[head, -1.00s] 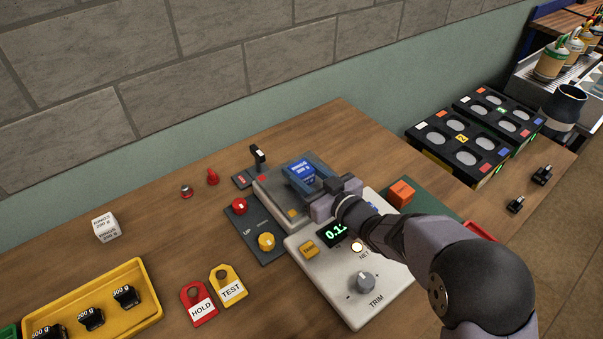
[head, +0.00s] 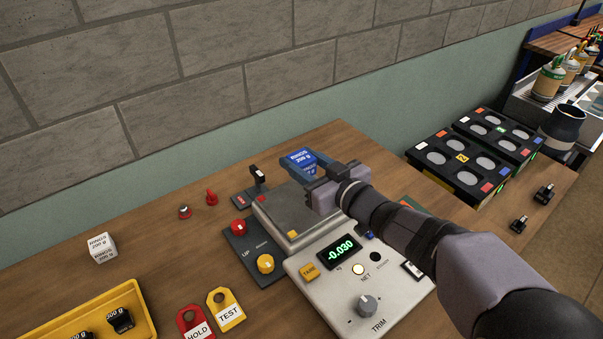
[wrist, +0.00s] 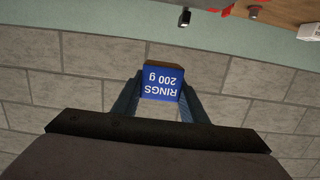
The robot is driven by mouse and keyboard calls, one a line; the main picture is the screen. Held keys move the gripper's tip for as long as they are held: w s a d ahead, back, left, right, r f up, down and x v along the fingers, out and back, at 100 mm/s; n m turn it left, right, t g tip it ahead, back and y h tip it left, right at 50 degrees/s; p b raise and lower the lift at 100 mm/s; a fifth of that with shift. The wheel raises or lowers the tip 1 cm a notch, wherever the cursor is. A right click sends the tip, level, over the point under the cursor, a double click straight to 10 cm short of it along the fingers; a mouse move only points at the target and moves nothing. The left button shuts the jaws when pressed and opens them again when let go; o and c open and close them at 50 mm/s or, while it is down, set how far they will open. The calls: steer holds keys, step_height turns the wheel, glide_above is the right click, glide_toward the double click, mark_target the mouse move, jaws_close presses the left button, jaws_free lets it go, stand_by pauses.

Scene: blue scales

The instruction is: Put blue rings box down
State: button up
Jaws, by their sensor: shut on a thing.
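The blue rings box (head: 302,158), marked "RINGS 200 g", is held by my gripper (head: 311,176) above the far part of the scale's pan. In the wrist view the blue box (wrist: 162,82) sits between the two fingers of my gripper (wrist: 160,100). The scale's grey pan (head: 278,222) looks empty, with the box raised clear of it. The scale's display (head: 342,250) reads -0.030. My wrist and arm hide the right part of the scale.
A white rings box (head: 102,248) stands at the left. A yellow tray (head: 60,318) holds black weights at the front left. Red HOLD and yellow TEST tags (head: 225,309) lie before the scale. A black case (head: 462,162) is at right.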

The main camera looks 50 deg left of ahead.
steer(key=shift+r, duration=0.3)
steer(key=w+d+r+m+t+h+b, duration=0.1)
steer(key=w+d+m+t+b, duration=0.2)
steer(key=w+d, duration=0.8)
steer(key=w+d+r+m+t+h+b, duration=0.1)
steer(key=w+d+m+t+b, duration=0.3)
steer(key=w+d, duration=0.75)
steer(key=w+d+f+m+t+h, duration=0.1)
steer(key=w+d+f+t, duration=0.15)
steer(key=d, duration=0.25)
steer(key=w+d+f+m+t+h, duration=0.1)
steer(key=w+d+t, duration=0.15)
steer(key=d, duration=0.35)
steer(key=shift+h, duration=0.3)
steer(key=shift+s+d+f, duration=0.5)
steer(key=shift+s+f, duration=0.1)
steer(key=shift+f, duration=1.95)
steer(key=shift+s+d+f, duration=0.55)
steer(key=shift+s+f, duration=0.1)
steer(key=shift+f, duration=1.95)
steer(key=shift+s+d+f, duration=0.5)
steer(key=shift+s+f, duration=0.1)
steer(key=shift+f, duration=1.95)
